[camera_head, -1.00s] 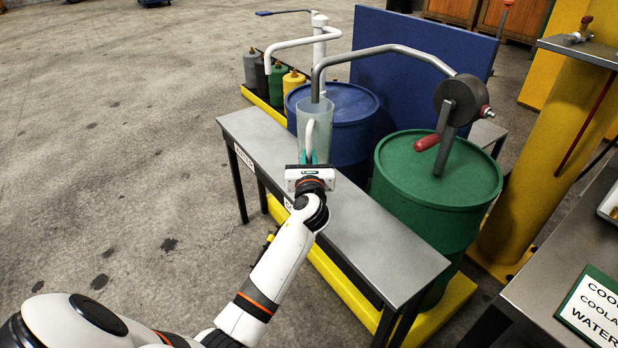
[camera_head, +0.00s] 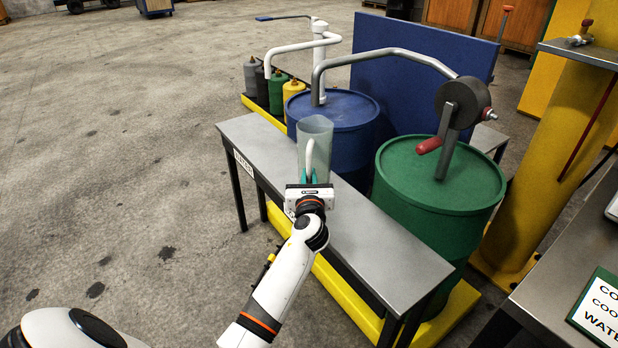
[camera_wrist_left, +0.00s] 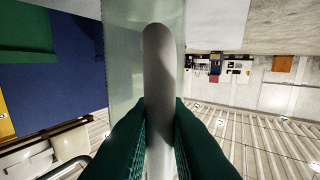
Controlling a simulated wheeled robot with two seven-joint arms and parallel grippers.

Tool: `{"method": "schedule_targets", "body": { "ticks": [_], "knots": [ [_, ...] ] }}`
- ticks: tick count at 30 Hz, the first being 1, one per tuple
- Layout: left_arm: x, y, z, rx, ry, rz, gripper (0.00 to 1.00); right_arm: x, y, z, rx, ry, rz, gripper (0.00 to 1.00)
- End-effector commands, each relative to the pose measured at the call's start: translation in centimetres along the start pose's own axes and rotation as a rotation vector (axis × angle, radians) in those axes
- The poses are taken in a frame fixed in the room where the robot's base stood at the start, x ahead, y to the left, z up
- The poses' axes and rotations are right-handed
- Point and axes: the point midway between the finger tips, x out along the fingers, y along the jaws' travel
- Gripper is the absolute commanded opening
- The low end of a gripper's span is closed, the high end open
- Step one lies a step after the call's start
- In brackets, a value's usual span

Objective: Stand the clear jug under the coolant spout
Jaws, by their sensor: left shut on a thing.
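The clear jug (camera_head: 316,135) is upright over the grey bench (camera_head: 375,240), its pale handle (camera_head: 310,155) facing me. My left gripper (camera_head: 308,180) is shut on that handle; the left wrist view shows the green fingers (camera_wrist_left: 160,125) on both sides of the handle (camera_wrist_left: 158,75). I cannot tell whether the jug's base touches the bench. A grey metal spout (camera_head: 405,54) arches from the green drum (camera_head: 440,185); its tip appears just above and beyond the jug's mouth in the picture. My right gripper is not in view.
A white spout (camera_head: 300,44) stands behind, by the blue drum (camera_head: 340,108). Several small bottles (camera_head: 277,90) line a yellow tray at the back. A red-handled crank (camera_head: 430,145) sits above the green drum. A sign (camera_head: 600,310) lies at the right. The bench's near right part is bare.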

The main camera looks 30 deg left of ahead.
Motion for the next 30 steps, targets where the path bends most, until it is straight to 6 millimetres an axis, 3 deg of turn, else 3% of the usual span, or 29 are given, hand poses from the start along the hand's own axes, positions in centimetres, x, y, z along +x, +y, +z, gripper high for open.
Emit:
{"method": "schedule_targets", "body": {
  "ticks": [1,2,6,17,30],
  "knots": [
    [0.0,0.0,0.1,0.001,0.001,0.000,0.00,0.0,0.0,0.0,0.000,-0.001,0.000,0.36],
    [0.0,0.0,0.2,0.001,0.000,0.000,0.15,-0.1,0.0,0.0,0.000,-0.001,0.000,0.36],
    [0.0,0.0,0.1,0.001,0.000,0.000,0.35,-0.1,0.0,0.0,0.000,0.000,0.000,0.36],
    [-0.4,0.0,-0.1,0.001,0.000,0.000,0.35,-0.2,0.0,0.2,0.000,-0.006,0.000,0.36],
    [-9.0,0.0,-0.1,0.000,-0.002,0.001,0.35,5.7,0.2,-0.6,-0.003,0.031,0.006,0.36]
  ]
}}
